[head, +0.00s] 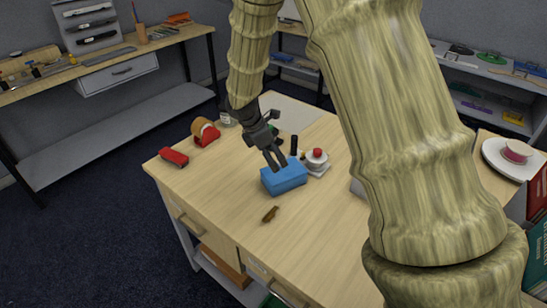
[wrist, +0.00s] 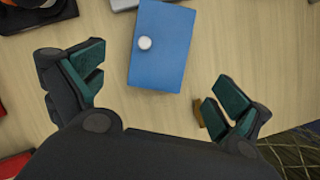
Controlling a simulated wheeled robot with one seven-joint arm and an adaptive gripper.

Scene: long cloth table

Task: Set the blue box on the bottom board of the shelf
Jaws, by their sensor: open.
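The blue box (head: 284,178) lies on the wooden table (head: 230,215), near its left front part. My gripper (head: 275,158) points down just above the box. In the wrist view the box (wrist: 160,65) lies ahead of and partly between the spread fingers, with a small white round spot on its top. My gripper (wrist: 157,90) is open, and nothing is between its fingers. A grey shelf unit (head: 490,68) with an upper and a lower board stands at the back right, partly hidden by my arm; I cannot tell whether it is the task's shelf.
A small brown piece (head: 270,214) lies in front of the box. A white item with a red knob (head: 316,158) stands close behind right. A red tape dispenser (head: 205,132) and a red object (head: 173,156) are at left. My arm hides the table's middle right.

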